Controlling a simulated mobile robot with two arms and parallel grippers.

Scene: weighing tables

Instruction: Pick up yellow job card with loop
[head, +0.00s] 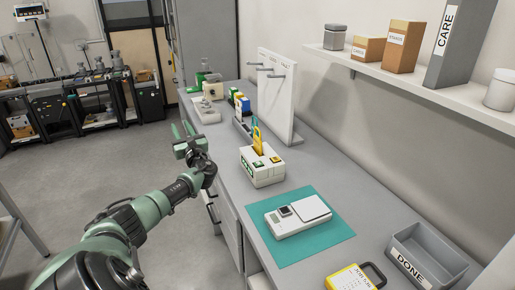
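The yellow job card (350,279) lies on the grey bench at the bottom edge of the head view, partly cut off by the frame. It has a white printed face, and a dark loop (373,270) sticks out at its upper right. My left gripper (182,130) is far from the card, up and to the left, over the floor beside the bench's front edge. Its two green fingers are apart with nothing between them. My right gripper is not in view.
A grey DONE bin (428,258) stands right of the card. A white scale (298,215) sits on a teal mat (331,238). A white box (262,173) holding a yellow item is further back, before a white pegboard (277,100). A shelf (425,88) overhangs at right.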

